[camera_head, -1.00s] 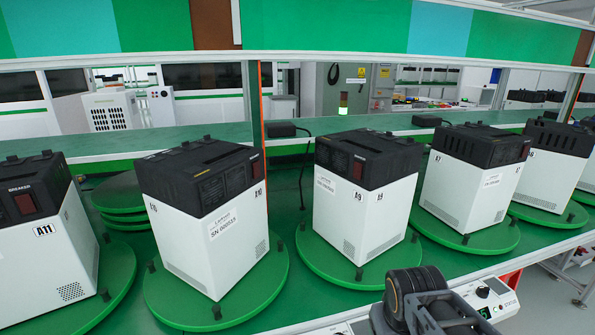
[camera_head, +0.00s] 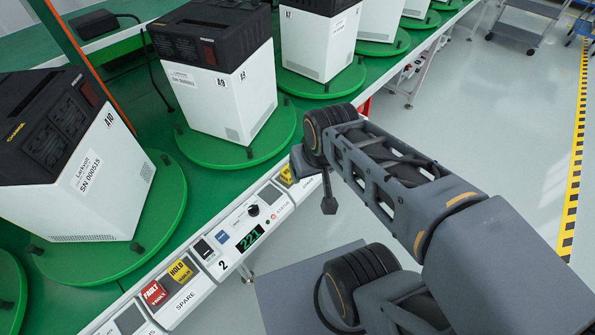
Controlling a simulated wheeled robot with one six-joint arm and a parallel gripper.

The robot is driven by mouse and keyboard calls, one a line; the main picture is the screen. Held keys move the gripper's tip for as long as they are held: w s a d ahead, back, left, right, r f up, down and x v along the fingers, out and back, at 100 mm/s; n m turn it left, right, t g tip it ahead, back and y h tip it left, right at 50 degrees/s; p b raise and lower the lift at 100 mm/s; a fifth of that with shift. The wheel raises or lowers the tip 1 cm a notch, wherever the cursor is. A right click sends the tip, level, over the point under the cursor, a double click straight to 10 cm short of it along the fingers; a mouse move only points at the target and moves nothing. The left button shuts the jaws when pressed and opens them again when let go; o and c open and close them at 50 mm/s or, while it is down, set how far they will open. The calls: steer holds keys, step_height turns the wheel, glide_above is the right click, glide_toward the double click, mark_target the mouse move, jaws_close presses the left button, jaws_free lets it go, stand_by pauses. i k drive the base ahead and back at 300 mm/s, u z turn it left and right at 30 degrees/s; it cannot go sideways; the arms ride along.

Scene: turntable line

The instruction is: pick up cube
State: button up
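Several cube-like units, each with a white body and a black top, stand upright on round green turntables. The A10 unit (camera_head: 75,175), labelled SN 000515, is at the left. The A9 unit (camera_head: 225,85) is at top centre, and the A7 unit (camera_head: 320,45) is to its right. My arm comes in from the lower right. A small dark end part below its upper joint looks like my gripper (camera_head: 329,203).
The bench's front panel (camera_head: 225,240) has a display reading 221, a knob and FAULT and HOLD labels. A black box with a cable (camera_head: 94,24) lies behind the units. An orange-edged post (camera_head: 80,60) stands at the left. The floor (camera_head: 480,120) at right is mostly clear.

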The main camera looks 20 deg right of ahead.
mark_target(155, 293)
steer(key=u, duration=1.8)
